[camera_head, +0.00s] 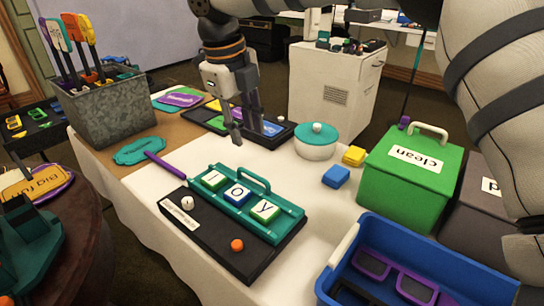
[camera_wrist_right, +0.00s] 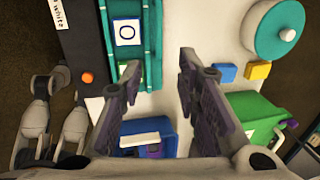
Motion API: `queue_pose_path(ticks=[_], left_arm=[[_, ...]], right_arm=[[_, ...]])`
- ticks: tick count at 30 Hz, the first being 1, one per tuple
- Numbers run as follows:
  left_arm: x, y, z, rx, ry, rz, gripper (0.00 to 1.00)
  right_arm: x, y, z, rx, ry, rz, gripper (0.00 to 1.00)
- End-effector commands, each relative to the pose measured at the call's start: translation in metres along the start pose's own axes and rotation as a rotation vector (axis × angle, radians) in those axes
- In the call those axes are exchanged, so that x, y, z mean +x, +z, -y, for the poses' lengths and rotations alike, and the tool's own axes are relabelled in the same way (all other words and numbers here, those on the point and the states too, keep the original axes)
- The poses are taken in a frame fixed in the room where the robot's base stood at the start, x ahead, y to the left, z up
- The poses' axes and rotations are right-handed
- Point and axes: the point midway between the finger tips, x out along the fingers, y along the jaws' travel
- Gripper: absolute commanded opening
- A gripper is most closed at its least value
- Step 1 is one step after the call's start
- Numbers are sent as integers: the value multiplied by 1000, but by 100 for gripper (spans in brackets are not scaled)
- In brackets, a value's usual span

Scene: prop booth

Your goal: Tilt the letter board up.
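The letter board (camera_head: 292,228) is a teal panel with a raised loop handle (camera_head: 254,178) on its far edge. Its white letter tiles read T, O and y. It lies low on a black base (camera_head: 225,250) that carries a white knob, an orange knob and a white label. In the wrist view the board (camera_wrist_right: 153,40) is partly hidden by a finger. My right gripper (camera_head: 246,131) hangs above the table, beyond the board in the head view and apart from it. Its fingers (camera_wrist_right: 165,70) are spread and empty.
A black tray (camera_head: 205,121) of coloured pieces lies behind the gripper. A round teal-lidded pot (camera_head: 317,140), blue block (camera_head: 336,176), yellow block (camera_head: 354,155), green "clean" box (camera_head: 405,180) and blue bin (camera_head: 440,250) stand right of the board. A metal bucket (camera_head: 110,110) stands left.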

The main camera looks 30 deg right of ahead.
Motion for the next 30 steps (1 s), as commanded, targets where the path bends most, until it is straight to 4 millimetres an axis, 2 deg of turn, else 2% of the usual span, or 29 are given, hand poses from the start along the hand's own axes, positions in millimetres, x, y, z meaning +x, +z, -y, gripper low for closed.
queue_pose_path(ticks=[2,5,12,18,22,29,30], left_arm=[[0,0,0,-1,-1,1,0],[1,1,0,-1,-1,2,0],[4,2,1,-1,-1,11,0],[6,3,1,-1,-1,16,0],[6,4,1,0,-2,17,0],[6,4,0,0,-2,17,0],[6,4,0,0,-2,17,0]], right_arm=[[1,0,0,-2,0,0,30],[14,0,0,-2,0,-4,30],[75,-1,-1,-2,1,-6,30],[112,-1,0,-1,-1,-3,30],[120,0,0,-1,-1,0,30],[121,0,0,-1,-2,1,30],[121,0,0,-1,-2,1,23]])
